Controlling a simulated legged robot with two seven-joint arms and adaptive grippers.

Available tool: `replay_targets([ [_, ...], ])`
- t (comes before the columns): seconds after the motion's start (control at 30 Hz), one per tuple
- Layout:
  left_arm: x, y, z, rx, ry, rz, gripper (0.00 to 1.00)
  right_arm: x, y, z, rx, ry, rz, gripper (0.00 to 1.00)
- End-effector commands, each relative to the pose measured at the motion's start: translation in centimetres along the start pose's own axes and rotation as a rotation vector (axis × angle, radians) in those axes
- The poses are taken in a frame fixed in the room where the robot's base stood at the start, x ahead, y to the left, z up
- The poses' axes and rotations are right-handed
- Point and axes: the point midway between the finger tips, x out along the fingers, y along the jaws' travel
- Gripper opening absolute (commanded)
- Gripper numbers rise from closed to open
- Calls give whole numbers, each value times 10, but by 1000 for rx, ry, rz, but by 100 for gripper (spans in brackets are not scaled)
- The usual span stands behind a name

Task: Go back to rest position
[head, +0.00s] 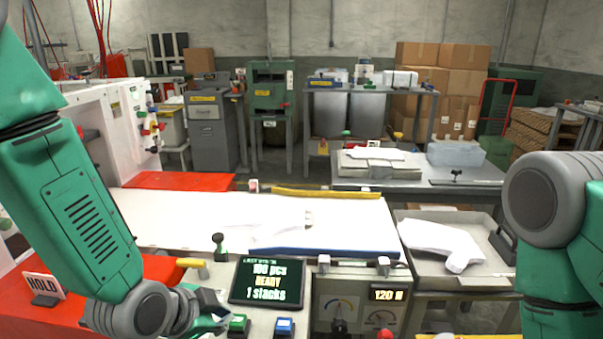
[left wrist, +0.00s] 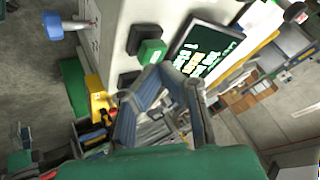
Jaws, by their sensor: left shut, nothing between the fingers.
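My left gripper (head: 215,322) is at the bottom of the head view, beside the control panel's green button (head: 238,323). In the left wrist view its fingertips (left wrist: 166,72) come together, with nothing held between them. The green button (left wrist: 150,52) shows just beyond the fingers there; I cannot tell whether they touch it. My right arm (head: 560,220) is at the right edge of the head view, and its gripper is out of view.
A metal tray (head: 485,270) with a white glove-like stack (head: 440,243) lies to the right. A HOLD sign (head: 42,285) stands at left.

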Motion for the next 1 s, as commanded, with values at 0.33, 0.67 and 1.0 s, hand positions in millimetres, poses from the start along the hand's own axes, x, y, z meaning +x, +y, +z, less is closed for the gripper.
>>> replay_targets([
  [0.33,-1,144,199,-689,-457,112,0,0,0,0,0,0,0,40],
  [0.67,-37,204,274,-977,-689,58,0,0,0,0,0,0,0,40],
  [1.0,-37,204,274,-982,-690,55,0,0,0,0,0,0,0,40],
])
